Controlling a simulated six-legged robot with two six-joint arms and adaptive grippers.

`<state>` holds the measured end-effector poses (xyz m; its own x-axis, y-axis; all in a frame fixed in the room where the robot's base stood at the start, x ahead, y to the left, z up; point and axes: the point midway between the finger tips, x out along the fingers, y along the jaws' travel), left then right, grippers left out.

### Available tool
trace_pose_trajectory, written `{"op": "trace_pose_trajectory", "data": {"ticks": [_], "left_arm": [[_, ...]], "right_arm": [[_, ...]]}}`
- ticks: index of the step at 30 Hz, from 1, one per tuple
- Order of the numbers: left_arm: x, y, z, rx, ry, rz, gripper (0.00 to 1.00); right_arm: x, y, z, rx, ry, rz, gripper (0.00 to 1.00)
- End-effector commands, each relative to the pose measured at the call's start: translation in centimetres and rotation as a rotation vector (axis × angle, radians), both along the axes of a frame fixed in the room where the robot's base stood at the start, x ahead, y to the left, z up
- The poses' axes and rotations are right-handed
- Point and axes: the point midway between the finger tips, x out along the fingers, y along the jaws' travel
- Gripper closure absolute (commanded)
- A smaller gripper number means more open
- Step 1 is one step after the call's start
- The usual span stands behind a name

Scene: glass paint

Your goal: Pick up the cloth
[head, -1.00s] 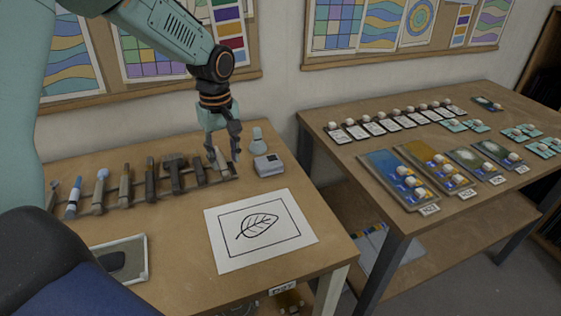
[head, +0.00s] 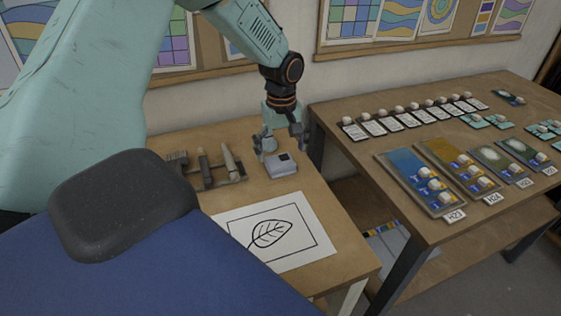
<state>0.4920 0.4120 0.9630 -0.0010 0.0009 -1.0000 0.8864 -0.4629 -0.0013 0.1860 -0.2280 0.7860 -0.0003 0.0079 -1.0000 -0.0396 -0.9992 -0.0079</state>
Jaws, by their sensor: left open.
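I cannot make out a cloth for certain in the head view. My left gripper (head: 282,148) points down, open and empty, over the back right of the near table (head: 322,215). Its fingers are just above and behind a small pale grey box with a dark patch on top (head: 282,165). A pale flask (head: 268,146) stands beside the left finger and is partly covered by it. I cannot tell whether the fingers touch either one. My right gripper does not show.
A white sheet with a leaf drawing (head: 275,235) lies in front of the box. A tool rack (head: 215,178) stands to its left. A blue chair with a dark headrest (head: 125,205) hides the table's left part. Glass panels (head: 415,185) lie on the right table (head: 440,143).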

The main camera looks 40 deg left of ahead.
Motion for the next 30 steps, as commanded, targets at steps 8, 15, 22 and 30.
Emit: {"op": "trace_pose_trajectory", "data": {"ticks": [8,15,22,30], "left_arm": [[-0.5,0.0,-2.2,0.0,0.0,0.007,0.08],[-0.5,0.0,-2.1,0.0,0.0,0.006,0.14],[-0.3,0.1,-2.1,0.0,0.0,0.005,0.33],[-0.2,0.2,-2.1,0.001,0.0,0.003,0.56]], "right_arm": [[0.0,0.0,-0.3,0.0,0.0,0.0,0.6],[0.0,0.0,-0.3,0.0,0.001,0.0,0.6],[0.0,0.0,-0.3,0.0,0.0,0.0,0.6],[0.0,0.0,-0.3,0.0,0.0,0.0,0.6]]}}
